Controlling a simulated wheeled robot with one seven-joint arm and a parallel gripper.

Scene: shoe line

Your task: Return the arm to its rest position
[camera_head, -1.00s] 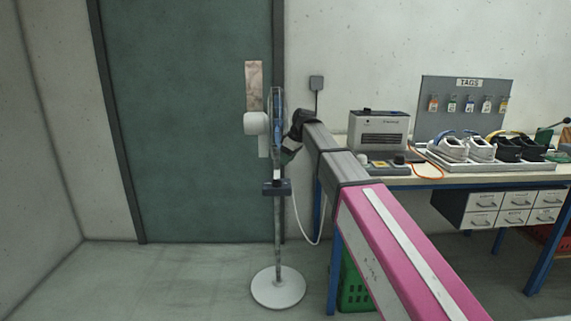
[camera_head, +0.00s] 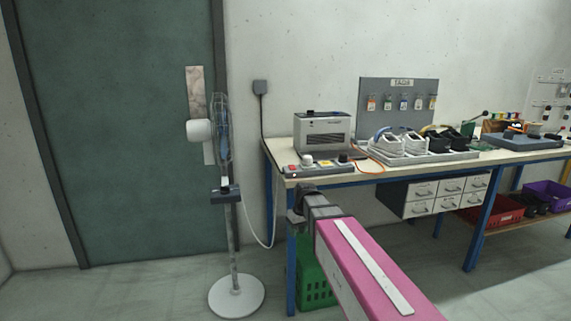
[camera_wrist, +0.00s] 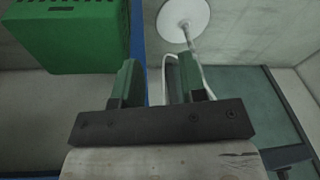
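My arm reaches forward from the lower right in the head view, with a pink link nearest and grey links beyond it. My gripper (camera_head: 297,217) is small at its far end, below the left front corner of the workbench. In the wrist view the two green fingers of my gripper (camera_wrist: 159,82) stand apart with an empty gap between them. A white cable on the floor side shows behind that gap. My gripper holds nothing.
A workbench (camera_head: 374,181) with shoes in a tray stands at the right. A standing fan (camera_head: 237,296) is left of my gripper. A green crate (camera_head: 315,287) sits under the bench, close to my arm.

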